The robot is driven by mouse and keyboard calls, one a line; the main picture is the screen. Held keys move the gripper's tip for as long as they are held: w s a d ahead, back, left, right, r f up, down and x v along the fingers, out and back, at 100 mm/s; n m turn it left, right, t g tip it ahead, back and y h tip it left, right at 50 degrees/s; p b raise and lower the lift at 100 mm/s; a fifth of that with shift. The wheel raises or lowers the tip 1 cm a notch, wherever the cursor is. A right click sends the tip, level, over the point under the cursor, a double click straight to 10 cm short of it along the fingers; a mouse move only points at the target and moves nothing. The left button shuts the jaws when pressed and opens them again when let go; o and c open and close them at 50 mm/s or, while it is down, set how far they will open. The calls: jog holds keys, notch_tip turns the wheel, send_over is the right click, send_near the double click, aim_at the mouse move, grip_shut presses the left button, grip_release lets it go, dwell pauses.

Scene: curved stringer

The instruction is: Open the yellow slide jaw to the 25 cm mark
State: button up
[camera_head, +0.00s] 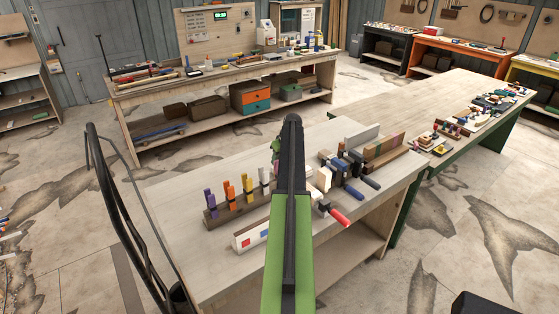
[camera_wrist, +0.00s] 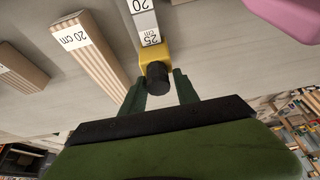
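In the wrist view, the yellow slide jaw (camera_wrist: 155,54) sits on a pale bar (camera_wrist: 143,15) that carries printed labels. The label reading 25 cm is right beside the jaw, and one reading 20 is farther along. A black round knob (camera_wrist: 157,79) sticks out of the jaw towards the camera. My gripper (camera_wrist: 158,80) has its green fingers on either side of the knob, with narrow gaps showing at both sides. The fingers look open around it. In the head view my own arm covers the middle of the bench, and I cannot make out the jaw or fingertips there.
In the wrist view, a ribbed wooden block (camera_wrist: 92,60) labelled 20 cm lies left of the bar. A pink object (camera_wrist: 288,15) is at upper right. In the head view, a rack of coloured tools (camera_head: 237,210) and red-handled clamp (camera_head: 338,215) flank my arm on the bench (camera_head: 175,200).

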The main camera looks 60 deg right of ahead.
jog(key=shift+s+r, duration=0.1)
jog(key=p+v, duration=1.6)
jog(key=v, duration=0.1)
jog(key=shift+s, duration=0.1)
